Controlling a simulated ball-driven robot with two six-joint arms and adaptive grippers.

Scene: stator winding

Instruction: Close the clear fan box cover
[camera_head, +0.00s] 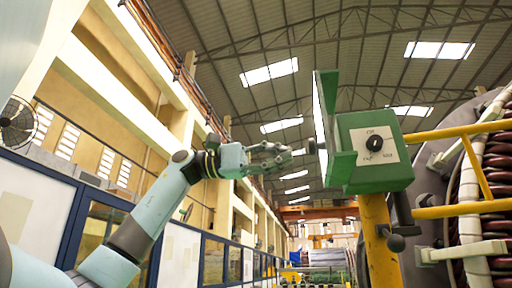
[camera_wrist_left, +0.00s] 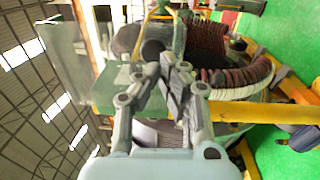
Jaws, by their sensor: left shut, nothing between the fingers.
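The green fan box (camera_head: 383,160) sits on a yellow post and has a pale label with a black knob on its face. A thin upright plate (camera_head: 328,105) with a green edge stands at its left side; it looks like the cover, swung open, but its clear part is hard to make out. My right gripper is not in view.
A yellow rail (camera_head: 455,132) and a large wound stator (camera_head: 497,170) stand right of the box. A black-ended lever (camera_head: 396,241) hangs under the box. A blue-framed partition (camera_head: 68,188) runs along the left. The space left of the plate is clear apart from my arm.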

